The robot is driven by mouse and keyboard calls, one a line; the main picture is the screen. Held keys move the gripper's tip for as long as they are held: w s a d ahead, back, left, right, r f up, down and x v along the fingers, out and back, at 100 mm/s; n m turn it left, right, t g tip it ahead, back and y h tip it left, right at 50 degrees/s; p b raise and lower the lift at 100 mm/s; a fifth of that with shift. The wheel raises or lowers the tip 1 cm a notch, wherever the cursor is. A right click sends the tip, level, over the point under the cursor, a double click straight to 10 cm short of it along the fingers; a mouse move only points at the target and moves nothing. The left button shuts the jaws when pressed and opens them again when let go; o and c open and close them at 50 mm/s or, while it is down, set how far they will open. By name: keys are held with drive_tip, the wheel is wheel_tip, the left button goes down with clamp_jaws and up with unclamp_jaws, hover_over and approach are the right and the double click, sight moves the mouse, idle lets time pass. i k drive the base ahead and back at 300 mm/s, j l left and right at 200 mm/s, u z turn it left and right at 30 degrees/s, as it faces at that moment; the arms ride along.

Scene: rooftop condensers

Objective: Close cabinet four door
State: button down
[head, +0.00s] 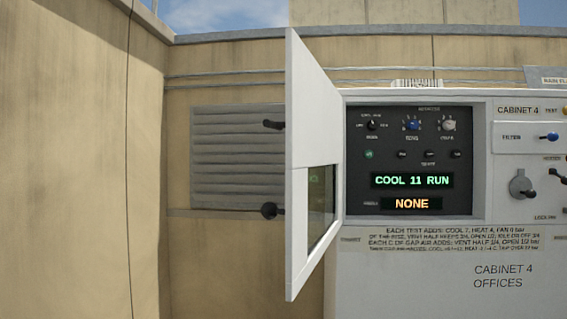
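Cabinet four (440,285) stands at the right in the head view, a white box lettered "CABINET 4 OFFICES". Its white door (312,130) stands wide open, hinged at the left edge of the control recess and swung out toward me. The door has a small window (321,205) in its lower half. The open recess shows a dark control panel (412,160) with dials and displays reading "COOL 11 RUN" and "NONE". My gripper is not in view.
A louvred vent (235,155) is on the tan wall behind the door. Pipes run along that wall. The space left of the door looks clear.

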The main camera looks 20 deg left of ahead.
sight(314, 105)
drive_tip(key=j, duration=0.85)
drive_tip(key=i+j, duration=0.1)
drive_tip(key=j, duration=0.75)
